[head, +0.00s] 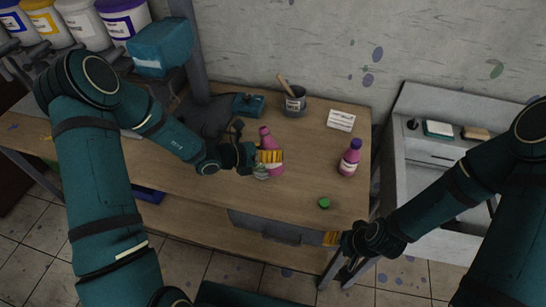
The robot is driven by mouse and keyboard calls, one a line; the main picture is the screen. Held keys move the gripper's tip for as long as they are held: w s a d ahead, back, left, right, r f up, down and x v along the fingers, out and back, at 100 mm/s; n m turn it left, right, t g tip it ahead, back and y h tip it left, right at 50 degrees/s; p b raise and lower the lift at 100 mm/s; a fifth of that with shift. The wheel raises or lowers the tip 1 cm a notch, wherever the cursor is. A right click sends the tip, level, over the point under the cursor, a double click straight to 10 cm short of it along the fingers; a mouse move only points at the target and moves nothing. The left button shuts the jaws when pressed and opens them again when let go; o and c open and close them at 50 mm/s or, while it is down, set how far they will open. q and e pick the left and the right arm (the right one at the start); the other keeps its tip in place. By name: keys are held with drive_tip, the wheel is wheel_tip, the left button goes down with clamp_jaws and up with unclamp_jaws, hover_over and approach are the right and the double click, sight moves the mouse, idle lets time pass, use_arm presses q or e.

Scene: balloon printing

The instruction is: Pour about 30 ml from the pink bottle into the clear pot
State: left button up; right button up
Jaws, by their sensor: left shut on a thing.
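The pink bottle (266,137) is in the middle of the wooden table, its neck showing above the orange finger pads of my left gripper (269,157). The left gripper is shut on its body, and no cap shows on it. Its top leans a little left in the picture; I cannot tell whether it is tilted or touches the table. The clear pot (260,173) appears as a small glassy shape just below the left fingers, partly hidden by them. My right gripper (332,239) is off the table's front right corner with nothing visible in it; its opening is unclear.
A green cap (324,203) lies near the table's front edge. A pink bottle with a purple cap (349,157) stands at the right. A grey tin with a stick (294,102) and a white card (341,120) are at the back. A sink unit (415,92) stands to the right.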

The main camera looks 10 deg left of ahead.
sight(264, 142)
use_arm(q)
drive_tip(key=shift+w+a+f+m+b, duration=0.1)
drive_tip(key=shift+w+a+m+b, duration=0.25)
drive_tip(key=shift+b, duration=0.25)
drive_tip(key=shift+m+y, duration=0.25)
drive_tip(key=shift+y, duration=0.05)
use_arm(e)
wheel_tip(264, 142, down, 2)
drive_tip(key=shift+f, duration=0.1)
use_arm(q)
drive_tip(key=m+b, duration=0.1)
drive_tip(key=b, duration=0.1)
drive_tip(key=w+a+r+m+t+y+b, duration=0.1)
drive_tip(key=b, duration=0.2)
drive_tip(key=shift+w+a, duration=0.2)
drive_tip(key=shift+a, duration=0.05)
drive_tip(key=shift+w+a+r+t+b, duration=0.1)
drive_tip(key=shift+a+r+t+b, duration=0.15)
drive_tip(key=shift+b, duration=0.25)
drive_tip(key=shift+r+m, duration=0.1)
drive_tip(key=shift+m, duration=0.2)
use_arm(e)
wheel_tip(264, 142, down, 6)
drive_tip(key=shift+r, duration=0.1)
